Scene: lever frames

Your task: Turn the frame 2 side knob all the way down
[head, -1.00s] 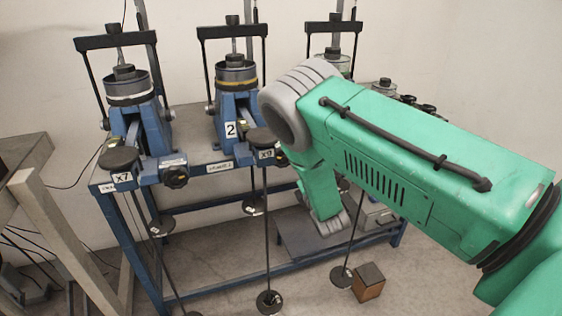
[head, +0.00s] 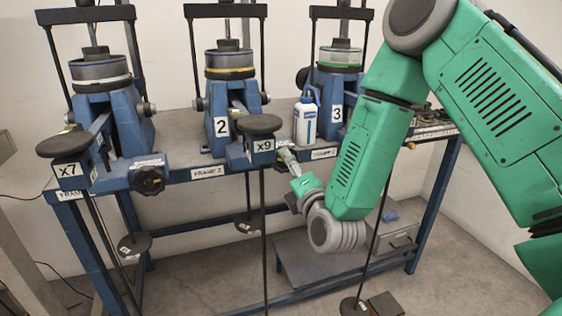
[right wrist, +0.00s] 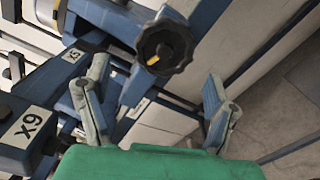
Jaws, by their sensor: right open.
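Frame 2 (head: 219,105) is a blue lever frame with a "2" label and an x9 block (head: 262,145) at its front. My right gripper (head: 288,158) is just right of the x9 block and covers the side knob's place in the head view. In the right wrist view a black lobed knob (right wrist: 167,46) with a yellow mark appears above the gap between my open fingers (right wrist: 155,95). No finger is seen touching it. It seems to be frame 2's knob, with the X9 block (right wrist: 28,126) at left. My left gripper is out of view.
Frame 1 with its x7 block (head: 66,169) and black knob (head: 148,180) stands left. Frame 3 (head: 338,100) stands right, with a white bottle (head: 306,118) beside it. Thin hanging rods (head: 264,230) drop below the bench. A dark block (head: 385,304) lies on the floor.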

